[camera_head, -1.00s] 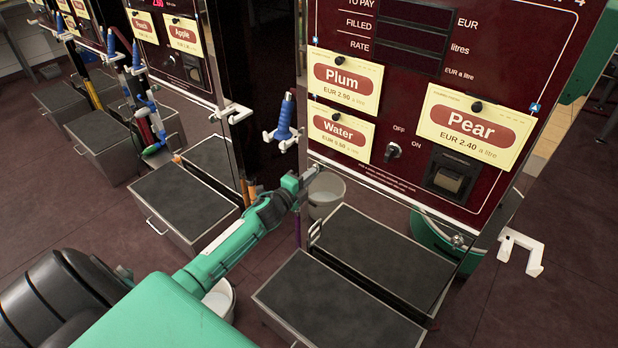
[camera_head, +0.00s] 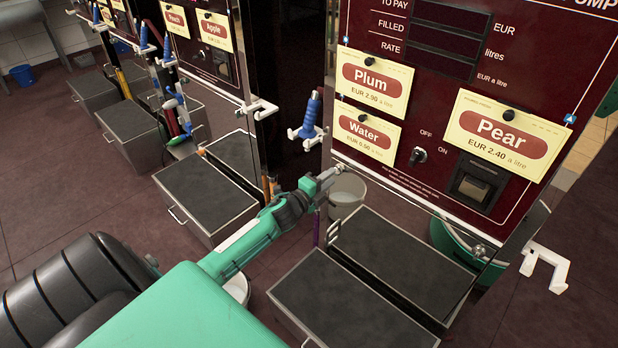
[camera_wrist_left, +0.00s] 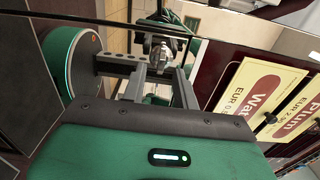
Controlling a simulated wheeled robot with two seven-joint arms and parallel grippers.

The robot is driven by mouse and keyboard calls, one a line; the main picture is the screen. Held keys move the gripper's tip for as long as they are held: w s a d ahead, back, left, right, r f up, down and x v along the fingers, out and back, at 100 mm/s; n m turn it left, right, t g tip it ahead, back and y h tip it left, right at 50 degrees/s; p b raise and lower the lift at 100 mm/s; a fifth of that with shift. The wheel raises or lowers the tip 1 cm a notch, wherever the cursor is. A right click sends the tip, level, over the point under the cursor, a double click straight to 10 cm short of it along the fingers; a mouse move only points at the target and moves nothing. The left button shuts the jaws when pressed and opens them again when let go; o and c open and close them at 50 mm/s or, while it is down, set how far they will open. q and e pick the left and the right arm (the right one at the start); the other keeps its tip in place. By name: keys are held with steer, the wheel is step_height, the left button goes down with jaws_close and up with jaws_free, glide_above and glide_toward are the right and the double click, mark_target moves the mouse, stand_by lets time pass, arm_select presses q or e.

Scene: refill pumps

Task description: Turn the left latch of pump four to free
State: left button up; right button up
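Pump four has a dark red front panel (camera_head: 425,190) with a shiny lower cover below it. The left latch (camera_head: 342,169) is a small metal piece at the cover's upper left, partly hidden by my gripper. My left gripper (camera_head: 326,178) is at this latch. In the left wrist view its two fingers (camera_wrist_left: 159,88) are apart, with the metal latch (camera_wrist_left: 160,60) just past or between their tips; contact cannot be told. The latch's exact angle is unclear. The right latch (camera_head: 479,250) shows at the cover's lower right. My right gripper is not in view.
A blue nozzle (camera_head: 311,115) hangs in a white holder just above my left gripper. A white bucket (camera_head: 347,190) stands behind the gripper. Grey-topped steps (camera_head: 335,300) stand below. A white hook (camera_head: 545,265) sticks out at the right.

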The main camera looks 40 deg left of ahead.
arm_select(q)
steer(key=s, duration=1.2)
steer(key=shift+a, duration=0.45)
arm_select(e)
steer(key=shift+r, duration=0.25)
arm_select(q)
steer(key=shift+f, duration=0.1)
